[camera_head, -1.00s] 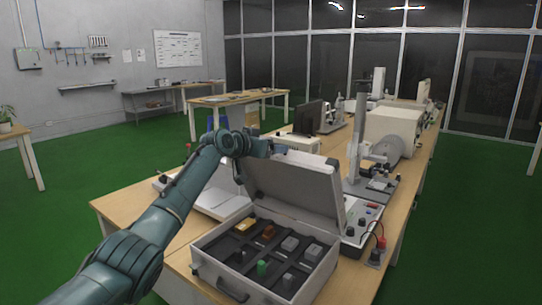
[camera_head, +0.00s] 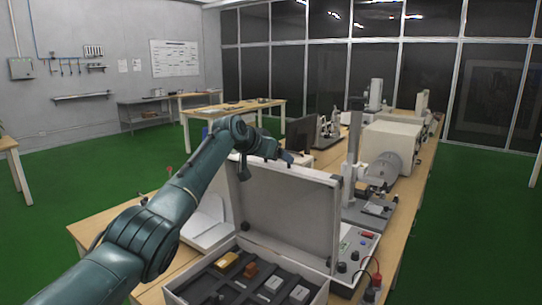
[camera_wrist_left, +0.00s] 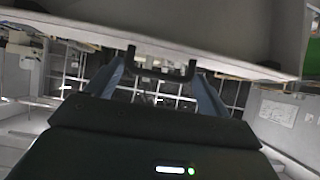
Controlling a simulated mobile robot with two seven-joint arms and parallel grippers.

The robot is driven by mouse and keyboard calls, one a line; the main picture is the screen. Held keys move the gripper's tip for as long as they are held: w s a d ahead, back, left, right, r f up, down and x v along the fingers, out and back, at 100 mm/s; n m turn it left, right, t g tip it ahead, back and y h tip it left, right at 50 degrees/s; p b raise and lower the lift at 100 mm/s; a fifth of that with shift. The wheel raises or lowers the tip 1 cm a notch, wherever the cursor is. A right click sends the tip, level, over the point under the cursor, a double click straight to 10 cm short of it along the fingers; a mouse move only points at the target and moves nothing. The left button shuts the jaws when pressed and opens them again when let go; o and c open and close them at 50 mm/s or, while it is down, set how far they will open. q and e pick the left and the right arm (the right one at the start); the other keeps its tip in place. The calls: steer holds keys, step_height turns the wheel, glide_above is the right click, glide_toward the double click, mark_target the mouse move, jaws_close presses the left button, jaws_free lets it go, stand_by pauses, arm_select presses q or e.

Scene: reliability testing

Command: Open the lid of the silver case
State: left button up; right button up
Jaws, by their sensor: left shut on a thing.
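The silver case (camera_head: 186,279) sits on the wooden bench, with its dark divided inside and several small blocks showing. Its front lies below the picture. The lid (camera_head: 288,208) stands raised at the back of the case, its grey lining facing me. In the left wrist view the lid's pale edge (camera_wrist_left: 220,60) spans the top, and a dark bracket-shaped part lies between the fingers of the gripper (camera_wrist_left: 160,70). My right gripper is not in view.
A white device (camera_head: 207,220) stands left of the lid. A control box with knobs (camera_head: 355,250) and a measuring stand (camera_head: 352,160) are close on the right. A dark monitor (camera_head: 300,134) is behind the lid. Green floor is free on the left.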

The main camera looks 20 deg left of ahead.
arm_select(q)
steer(key=shift+d+r, duration=0.1)
steer(key=shift+r, duration=0.35)
steer(key=o, duration=1)
steer(key=shift+o, duration=0.5)
steer(key=shift+s+r, duration=0.1)
steer(key=shift+s, duration=0.1)
steer(key=b+v, duration=0.4)
steer(key=v, duration=0.9)
steer(key=shift+b, duration=0.3)
steer(key=shift+s, duration=0.15)
steer(key=shift+c, duration=0.4)
